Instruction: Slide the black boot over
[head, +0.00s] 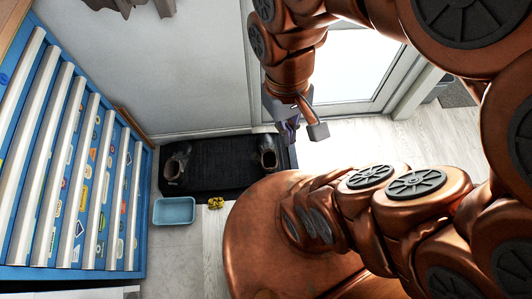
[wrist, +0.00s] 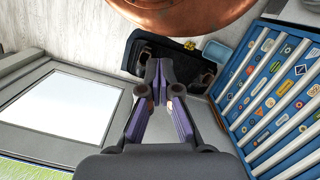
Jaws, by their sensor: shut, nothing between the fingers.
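Two dark boots stand on a black boot tray (head: 222,172) on the floor by the wall. One boot (head: 177,165) is at the tray's left end, and the other boot (head: 267,152) is at its right end. My gripper (head: 290,132) appears just right of the right boot in the head view, apparently above it; the height gap is hard to judge. In the wrist view my gripper (wrist: 161,68) is shut and empty, its fingers covering part of the tray (wrist: 178,47).
A light-blue bin (head: 174,211) and a small yellow object (head: 216,203) sit in front of the tray. A blue sticker-covered toolchest (head: 75,170) stands at the left. A glazed door (head: 350,70) is behind my arm. Pale wooden floor (head: 440,140) lies open at the right.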

